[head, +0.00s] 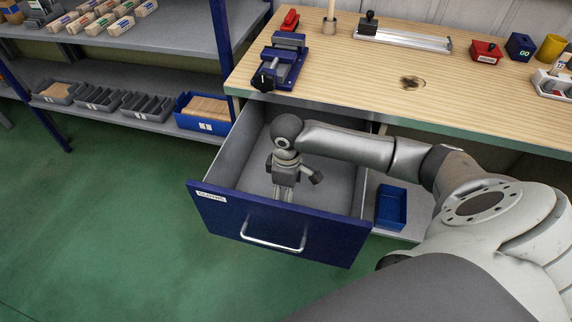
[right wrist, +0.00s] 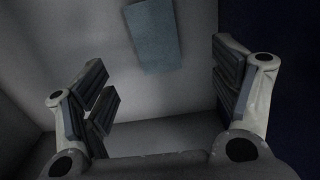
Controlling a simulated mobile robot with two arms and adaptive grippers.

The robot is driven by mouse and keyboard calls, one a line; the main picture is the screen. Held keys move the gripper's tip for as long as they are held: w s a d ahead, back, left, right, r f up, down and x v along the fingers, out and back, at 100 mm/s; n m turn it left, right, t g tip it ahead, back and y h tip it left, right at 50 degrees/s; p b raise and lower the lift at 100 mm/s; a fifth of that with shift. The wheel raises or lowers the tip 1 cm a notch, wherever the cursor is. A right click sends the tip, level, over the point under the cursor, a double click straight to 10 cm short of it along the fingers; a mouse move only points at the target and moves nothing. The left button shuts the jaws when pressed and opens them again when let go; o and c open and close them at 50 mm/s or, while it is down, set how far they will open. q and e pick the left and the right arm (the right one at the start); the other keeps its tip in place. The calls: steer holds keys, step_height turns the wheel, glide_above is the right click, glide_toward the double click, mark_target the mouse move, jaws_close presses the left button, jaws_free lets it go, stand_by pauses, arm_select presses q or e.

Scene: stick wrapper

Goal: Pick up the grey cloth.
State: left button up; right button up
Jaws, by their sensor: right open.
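A flat grey-blue cloth (right wrist: 154,36) lies on the bottom of the open drawer, at the upper middle of the right wrist view. I cannot make it out in the head view. My right gripper (head: 285,188) is inside the drawer, pointing down. In the right wrist view the right gripper (right wrist: 168,88) is open, with nothing between its fingers, and the cloth lies beyond the fingertips, apart from them. My left gripper is not in view.
The blue-fronted drawer (head: 215,214), labelled for cloths, is pulled out below the wooden workbench (head: 350,80). Its walls stand close around my right gripper. A blue bin (head: 391,207) is right of the drawer. A vise (head: 281,62) sits on the bench above. Shelves (head: 150,42) stand at left.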

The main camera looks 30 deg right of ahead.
step_height(320, 180, down, 4)
steer(key=shift+f, duration=0.7)
steer(key=f, duration=0.5)
steer(key=shift+w+d+f+b, duration=0.1)
steer(key=shift+w+d+b, duration=0.15)
steer(key=shift+b, duration=0.05)
